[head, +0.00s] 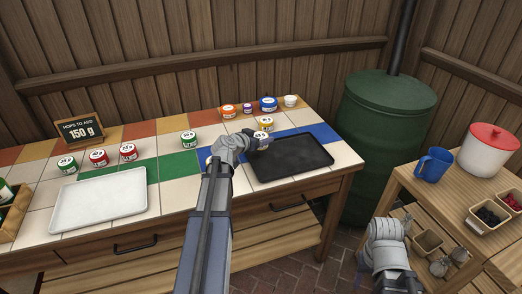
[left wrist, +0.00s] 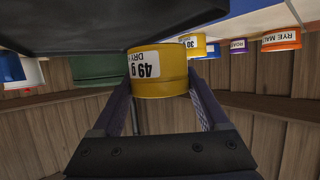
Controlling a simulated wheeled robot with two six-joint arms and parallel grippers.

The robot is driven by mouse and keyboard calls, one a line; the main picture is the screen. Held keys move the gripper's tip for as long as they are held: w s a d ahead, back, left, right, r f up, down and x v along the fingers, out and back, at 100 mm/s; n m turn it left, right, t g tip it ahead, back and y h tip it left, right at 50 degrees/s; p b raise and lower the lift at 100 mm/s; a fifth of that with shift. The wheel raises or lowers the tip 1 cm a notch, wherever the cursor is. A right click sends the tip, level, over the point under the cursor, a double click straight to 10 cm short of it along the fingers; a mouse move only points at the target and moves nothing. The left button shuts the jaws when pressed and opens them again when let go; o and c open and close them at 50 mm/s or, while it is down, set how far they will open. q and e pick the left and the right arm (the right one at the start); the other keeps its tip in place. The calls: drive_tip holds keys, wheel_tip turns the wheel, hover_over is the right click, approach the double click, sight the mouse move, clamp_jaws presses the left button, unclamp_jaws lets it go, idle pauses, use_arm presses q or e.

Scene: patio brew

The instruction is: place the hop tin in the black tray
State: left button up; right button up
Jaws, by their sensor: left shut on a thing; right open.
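My left gripper (head: 264,143) is shut on a yellow tin (left wrist: 158,72), whose label reads 49 g and DRY in the left wrist view. That view appears upside down. In the head view, the gripper is at the left part of the black tray (head: 300,161); the arm and gripper hide most of the tin. The tray's dark underside or edge fills the top of the left wrist view (left wrist: 110,22). I cannot tell whether the tin touches the tray. My right gripper (head: 388,232) is open at the lower right, away from the tins.
Another yellow tin (head: 266,124) stands behind the tray. A white tray (head: 98,200) lies at left, with green and red tins behind it. A sign (head: 80,130) reads HOPS TO ADD 150 g. Orange, purple and blue tins line the back. A side table holds a blue mug (head: 433,167).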

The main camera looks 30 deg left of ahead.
use_arm(q)
drive_tip(key=shift+f+b, duration=1.8)
drive_tip(key=shift+f, duration=0.25)
drive_tip(key=o, duration=1.3)
drive_tip(key=shift+r, duration=0.1)
drive_tip(key=shift+c, duration=0.2)
drive_tip(key=shift+r, duration=0.15)
drive_tip(key=shift+s+r, duration=0.2)
drive_tip(key=shift+s, duration=0.1)
drive_tip(key=p+v, duration=0.4)
drive_tip(key=v, duration=0.7)
drive_tip(key=shift+s+p, duration=0.15)
drive_tip(key=shift+p, duration=0.15)
